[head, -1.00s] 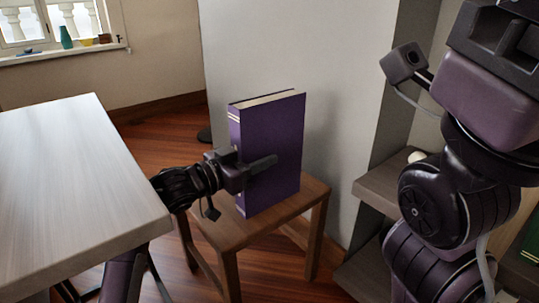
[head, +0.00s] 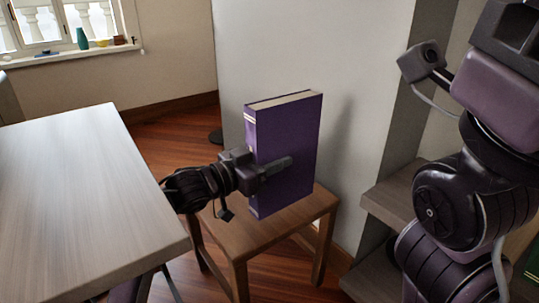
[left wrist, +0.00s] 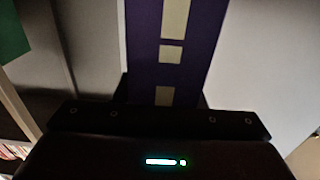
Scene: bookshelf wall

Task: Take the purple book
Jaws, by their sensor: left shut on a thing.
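The purple book (head: 286,135) stands upright by the stool (head: 237,240), its cream page edges facing up. My left gripper (head: 272,168) reaches in from the left and is shut on the book, one finger lying across its cover. The book's lower edge appears slightly above the stool seat, though any gap is hard to see. In the left wrist view the book's spine (left wrist: 172,75) with pale yellow bands sits between the jaws, whose tips are hidden. My right arm fills the right side of the head view; its gripper fingers do not show.
A pale table (head: 85,190) stands at the left, close under my left arm. A white wall (head: 290,50) is just behind the book. Grey shelves (head: 395,205) stand at the right, partly behind my right arm. Wood floor shows between table and wall.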

